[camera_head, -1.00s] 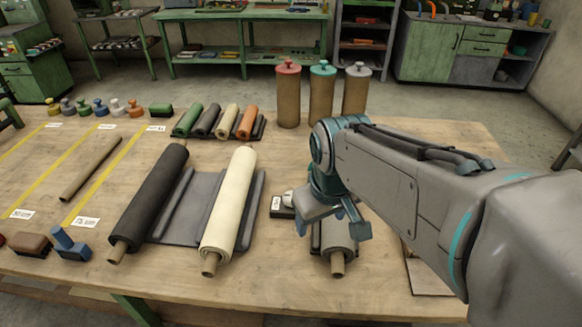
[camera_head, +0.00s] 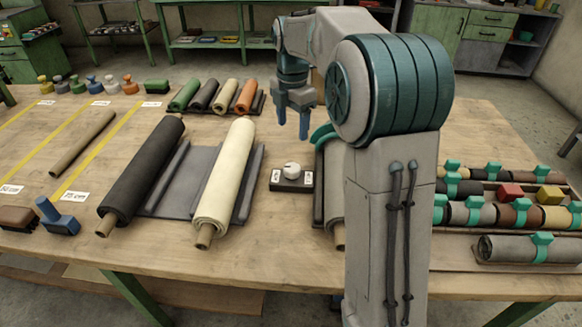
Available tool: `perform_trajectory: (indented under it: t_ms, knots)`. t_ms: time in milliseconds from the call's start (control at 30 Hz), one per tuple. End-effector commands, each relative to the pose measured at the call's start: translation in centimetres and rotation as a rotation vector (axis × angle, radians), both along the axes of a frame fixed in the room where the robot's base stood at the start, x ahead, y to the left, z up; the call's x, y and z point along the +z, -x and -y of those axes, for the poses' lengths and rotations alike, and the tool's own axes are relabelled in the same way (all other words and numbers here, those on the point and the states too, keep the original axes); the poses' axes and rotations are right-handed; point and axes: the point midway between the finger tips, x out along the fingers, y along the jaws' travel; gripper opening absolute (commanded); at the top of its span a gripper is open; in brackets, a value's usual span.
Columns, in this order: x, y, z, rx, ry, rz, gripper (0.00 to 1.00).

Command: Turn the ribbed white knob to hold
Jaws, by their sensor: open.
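The ribbed white knob (camera_head: 292,171) sits on top of a small dark block (camera_head: 291,185) on the table, between the cream roll and the grey roll. Pale labels with small lettering lie on the block to the left and right of the knob. The lettering is too small to read, and I cannot tell where the knob points. My gripper (camera_head: 292,132) is open, with its blue fingers pointing down. It appears above and behind the knob, apart from it, and nothing shows between the fingers.
A cream roll (camera_head: 228,180) and a black roll (camera_head: 145,175) lie on a dark rack to the left. A grey roll (camera_head: 335,190) is partly hidden behind my arm. Several strapped rolls (camera_head: 470,214) lie at the right. Small rolls (camera_head: 215,94) lie farther back.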

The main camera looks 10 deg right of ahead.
Motion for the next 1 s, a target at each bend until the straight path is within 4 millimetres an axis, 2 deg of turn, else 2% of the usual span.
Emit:
perform_trajectory:
  t_ms: [167,500,700,833,1000]
  knots:
    - [-1.8,-0.1,0.0,0.016,0.0,-0.004,0.65]
    - [-8.9,0.0,0.0,0.013,0.0,-0.006,0.65]
    - [-12.2,-0.1,-0.1,0.014,0.0,-0.004,0.65]
    - [-13.3,-0.1,-0.1,0.013,0.0,-0.002,0.65]
    - [-13.8,-0.1,0.0,0.012,0.0,-0.002,0.65]
